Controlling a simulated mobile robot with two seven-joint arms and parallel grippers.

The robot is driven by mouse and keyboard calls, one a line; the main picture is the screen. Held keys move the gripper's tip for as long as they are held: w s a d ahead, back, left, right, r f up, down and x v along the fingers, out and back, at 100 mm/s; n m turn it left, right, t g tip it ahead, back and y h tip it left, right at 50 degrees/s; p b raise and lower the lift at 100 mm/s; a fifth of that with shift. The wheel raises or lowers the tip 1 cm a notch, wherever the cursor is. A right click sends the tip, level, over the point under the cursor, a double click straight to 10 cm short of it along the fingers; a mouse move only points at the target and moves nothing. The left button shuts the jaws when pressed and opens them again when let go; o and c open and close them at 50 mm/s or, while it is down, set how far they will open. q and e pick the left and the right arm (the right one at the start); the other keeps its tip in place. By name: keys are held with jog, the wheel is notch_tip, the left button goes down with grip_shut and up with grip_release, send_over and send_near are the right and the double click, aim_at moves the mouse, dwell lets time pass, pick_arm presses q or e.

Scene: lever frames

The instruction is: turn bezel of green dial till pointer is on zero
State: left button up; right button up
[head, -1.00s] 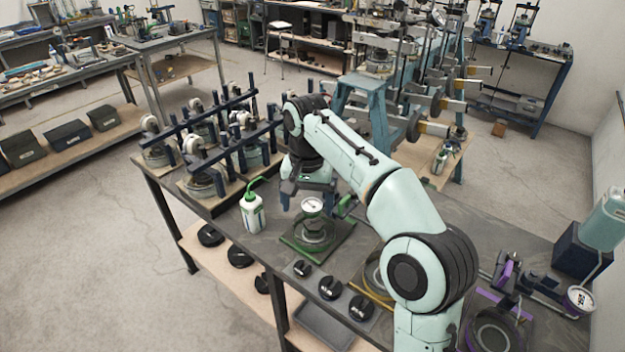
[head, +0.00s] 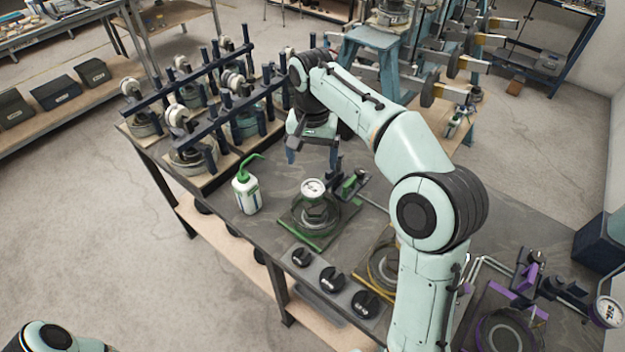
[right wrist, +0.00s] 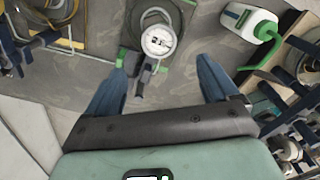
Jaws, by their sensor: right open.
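The green dial (head: 313,188) is a small white-faced gauge on a stand with a green base on the workbench. It also shows face-on in the right wrist view (right wrist: 158,41), where its pointer is too small to read. My right gripper (head: 313,160) is open and empty, just beyond the dial in the head view and apart from it. In the right wrist view its two blue fingers (right wrist: 163,72) are spread wide, with the dial past the tips, between their lines. My left gripper is out of view; only part of my left arm shows at the lower left.
A white bottle with a green spout (head: 246,193) stands left of the dial. Racks of dark posts (head: 205,110) fill the bench's far left. Black round weights (head: 332,279) lie along the near edge. A purple stand with another gauge (head: 608,311) is at right.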

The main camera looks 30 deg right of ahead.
aim_at(313, 187)
jog(key=f+b, duration=0.1)
jog(key=f, duration=0.7)
jog(key=shift+s+f, duration=0.2)
jog(key=shift+w+f, duration=0.15)
jog(key=shift+f, duration=0.3)
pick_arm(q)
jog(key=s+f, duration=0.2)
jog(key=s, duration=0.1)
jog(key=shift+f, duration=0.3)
